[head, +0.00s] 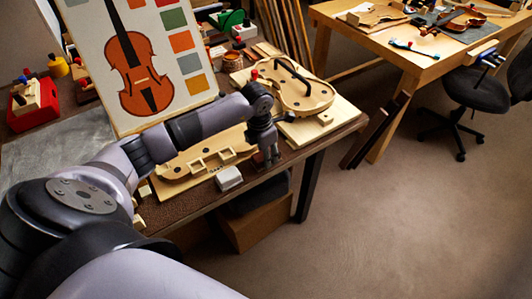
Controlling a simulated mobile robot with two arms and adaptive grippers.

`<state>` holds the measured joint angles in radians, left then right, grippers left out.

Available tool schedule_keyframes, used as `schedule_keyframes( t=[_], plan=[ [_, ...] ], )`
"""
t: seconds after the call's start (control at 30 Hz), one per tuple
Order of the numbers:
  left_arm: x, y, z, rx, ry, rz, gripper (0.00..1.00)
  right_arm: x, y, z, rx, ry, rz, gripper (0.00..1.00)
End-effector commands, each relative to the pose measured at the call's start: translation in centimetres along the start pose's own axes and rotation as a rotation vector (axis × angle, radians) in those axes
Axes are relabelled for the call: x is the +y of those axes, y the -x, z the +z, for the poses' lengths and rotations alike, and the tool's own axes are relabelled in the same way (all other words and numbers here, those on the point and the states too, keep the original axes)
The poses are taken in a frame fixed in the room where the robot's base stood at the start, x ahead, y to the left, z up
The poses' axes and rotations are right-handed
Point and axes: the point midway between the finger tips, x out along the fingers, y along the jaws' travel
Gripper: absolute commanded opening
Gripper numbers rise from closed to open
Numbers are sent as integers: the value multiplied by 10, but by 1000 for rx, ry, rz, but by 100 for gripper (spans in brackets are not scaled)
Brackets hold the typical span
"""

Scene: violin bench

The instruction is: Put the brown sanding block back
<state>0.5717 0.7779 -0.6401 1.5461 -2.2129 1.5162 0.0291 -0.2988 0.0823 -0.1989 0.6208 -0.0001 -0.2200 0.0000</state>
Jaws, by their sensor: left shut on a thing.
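My left gripper (268,157) points down over the front edge of the near bench, at the right end of a pale violin plate (188,168). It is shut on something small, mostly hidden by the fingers. I cannot make out its colour or shape, and I see no brown sanding block clearly anywhere else. My right gripper is not in view.
A white-grey block (229,178) lies on the near bench just left of the gripper. A pale violin body (305,98) lies behind it. A violin picture board (140,60) stands at the left. A second bench (385,50) and a chair (480,90) are beyond open floor.

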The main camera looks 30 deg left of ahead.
Motion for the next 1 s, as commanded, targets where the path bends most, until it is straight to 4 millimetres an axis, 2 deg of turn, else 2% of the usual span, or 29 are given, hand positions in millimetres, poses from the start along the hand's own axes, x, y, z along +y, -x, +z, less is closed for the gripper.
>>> schedule_keyframes(
  t=[0.17,0.2,0.47,0.83,1.0],
  plan=[
    [0,-4,0,0,0,0,8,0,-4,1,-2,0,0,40],
    [0,-3,0,0,0,0,36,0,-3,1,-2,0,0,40],
    [0,-3,-1,1,1,0,53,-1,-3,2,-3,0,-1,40],
    [0,-1,0,0,1,1,55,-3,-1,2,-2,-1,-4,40],
    [2,16,1,-4,1,4,55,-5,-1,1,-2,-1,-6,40]
  ],
)
